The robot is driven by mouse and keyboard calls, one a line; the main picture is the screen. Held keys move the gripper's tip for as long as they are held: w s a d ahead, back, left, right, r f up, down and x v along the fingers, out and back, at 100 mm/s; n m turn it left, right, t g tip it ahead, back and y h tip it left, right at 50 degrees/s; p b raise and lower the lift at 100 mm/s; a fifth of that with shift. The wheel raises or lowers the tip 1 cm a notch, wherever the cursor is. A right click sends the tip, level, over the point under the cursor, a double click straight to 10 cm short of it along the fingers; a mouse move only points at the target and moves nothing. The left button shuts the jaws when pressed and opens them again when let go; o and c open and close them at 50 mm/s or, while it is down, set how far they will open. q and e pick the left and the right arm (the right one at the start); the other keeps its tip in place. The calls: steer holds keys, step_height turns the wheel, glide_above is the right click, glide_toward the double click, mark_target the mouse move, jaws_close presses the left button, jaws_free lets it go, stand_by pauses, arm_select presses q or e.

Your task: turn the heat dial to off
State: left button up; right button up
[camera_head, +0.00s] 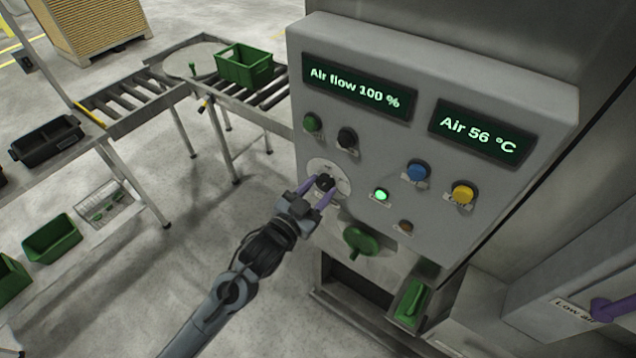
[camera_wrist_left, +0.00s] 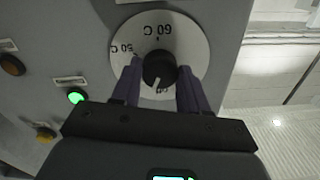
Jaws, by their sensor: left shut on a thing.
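The heat dial (camera_head: 342,170) is a round pale plate on the grey control panel, with a black knob (camera_wrist_left: 159,69) at its middle. In the left wrist view, 60 C shows upside down at the top of the plate and 50 C at its left. The knob's white line points down in that view, toward a mark partly hidden by the knob and gripper. My left gripper (camera_head: 320,190) is shut on the knob, with one purple finger on each side. The right gripper cannot be made out.
The panel (camera_head: 445,75) has two displays reading Air flow 100 % and Air 56 °C. A lit green button (camera_head: 382,195), other buttons and a green handle (camera_head: 361,240) are close by. A purple part (camera_head: 613,309) shows at the right edge. A roller conveyor (camera_head: 130,102) stands left.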

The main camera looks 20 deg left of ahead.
arm_select(q)
steer(key=n+p, duration=0.2)
steer(key=n, duration=0.1)
steer(key=shift+r+n, duration=0.1)
steer(key=shift+n, duration=0.3)
steer(key=shift+n+p, duration=0.35)
steer(key=shift+n, duration=0.15)
steer(key=o, duration=1.1)
steer(key=shift+c, duration=0.2)
steer(key=shift+s, duration=0.1)
steer(key=shift+s, duration=0.25)
steer(key=b+v, duration=0.3)
steer(key=v, duration=0.7)
